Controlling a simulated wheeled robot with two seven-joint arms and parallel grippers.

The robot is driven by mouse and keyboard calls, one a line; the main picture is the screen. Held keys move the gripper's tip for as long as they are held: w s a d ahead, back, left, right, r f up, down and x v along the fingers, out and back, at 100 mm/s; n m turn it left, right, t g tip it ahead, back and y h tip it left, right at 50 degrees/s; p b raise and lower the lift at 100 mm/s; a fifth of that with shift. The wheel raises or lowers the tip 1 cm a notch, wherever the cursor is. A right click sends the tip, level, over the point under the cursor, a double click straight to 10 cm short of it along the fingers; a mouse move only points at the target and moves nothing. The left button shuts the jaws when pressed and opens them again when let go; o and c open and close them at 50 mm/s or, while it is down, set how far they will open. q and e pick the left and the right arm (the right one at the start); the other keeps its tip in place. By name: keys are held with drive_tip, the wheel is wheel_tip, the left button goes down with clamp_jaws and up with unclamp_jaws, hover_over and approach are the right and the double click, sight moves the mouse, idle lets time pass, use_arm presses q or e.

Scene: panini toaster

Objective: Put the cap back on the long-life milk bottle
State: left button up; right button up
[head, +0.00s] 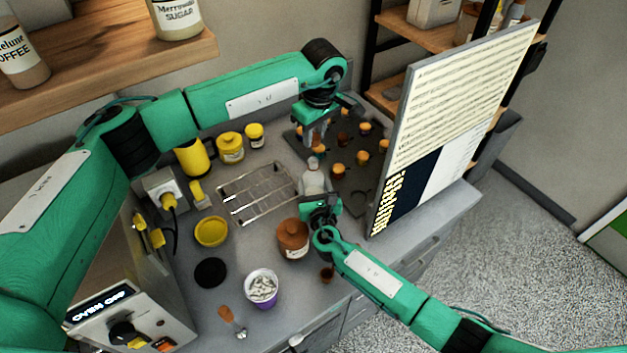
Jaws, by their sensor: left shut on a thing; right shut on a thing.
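The pale milk bottle (314,181) stands upright in the middle right of the counter, with its narrow neck pointing up. My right gripper (319,197) is shut on the bottle from the near side and covers its lower part. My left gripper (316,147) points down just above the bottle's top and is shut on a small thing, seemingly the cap. The cap itself is too small and too covered by the fingers to make out. I cannot tell whether it touches the bottle's neck.
A wire rack (257,193) lies left of the bottle. A dark tray (352,182) with several small orange-topped items lies behind and right. A brown jar (292,240) stands close to my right gripper. A tall panel (455,125) borders the right side.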

sight(314, 160)
use_arm(q)
drive_tip(key=shift+f, duration=2.25)
drive_tip(key=shift+f, duration=0.9)
drive_tip(key=shift+f, duration=0.55)
